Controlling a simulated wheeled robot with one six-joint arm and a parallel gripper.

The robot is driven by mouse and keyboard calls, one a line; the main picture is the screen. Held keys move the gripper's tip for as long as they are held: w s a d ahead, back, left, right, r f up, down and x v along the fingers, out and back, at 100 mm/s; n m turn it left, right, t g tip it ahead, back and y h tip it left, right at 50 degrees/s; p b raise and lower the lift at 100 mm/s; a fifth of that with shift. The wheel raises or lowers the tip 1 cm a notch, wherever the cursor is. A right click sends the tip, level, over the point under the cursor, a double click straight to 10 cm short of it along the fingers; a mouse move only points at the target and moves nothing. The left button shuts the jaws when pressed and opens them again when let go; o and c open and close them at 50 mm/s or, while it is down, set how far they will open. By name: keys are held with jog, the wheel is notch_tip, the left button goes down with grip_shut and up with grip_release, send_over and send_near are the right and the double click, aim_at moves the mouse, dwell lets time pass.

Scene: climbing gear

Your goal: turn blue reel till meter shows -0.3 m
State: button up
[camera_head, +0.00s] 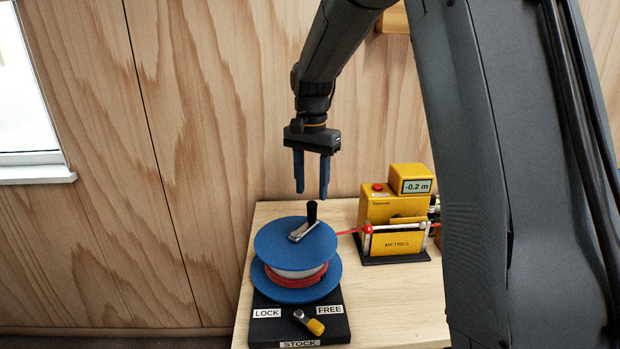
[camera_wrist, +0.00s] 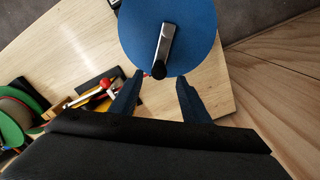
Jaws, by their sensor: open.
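The blue reel (camera_head: 275,246) stands on a black base at the left of the table, with red cord wound on it. A crank with a black knob (camera_head: 311,212) is on its top; in the wrist view the knob (camera_wrist: 159,70) is at the reel's edge nearest my fingers. My gripper (camera_head: 311,194) is open and empty, pointing down just above the knob, with a gap between. The yellow meter (camera_head: 378,208) behind the reel reads -0.2 m on its display (camera_head: 416,186). The red cord runs from the reel to the meter.
The base carries LOCK and FREE labels and a yellow-tipped lever (camera_head: 315,326) turned toward FREE. A wooden wall is behind the table (camera_head: 390,300).

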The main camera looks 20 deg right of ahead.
aim_at(312, 202)
jog(key=shift+s+f+p, duration=0.1)
jog(key=shift+f+p, duration=1)
jog(key=shift+f, duration=2.5)
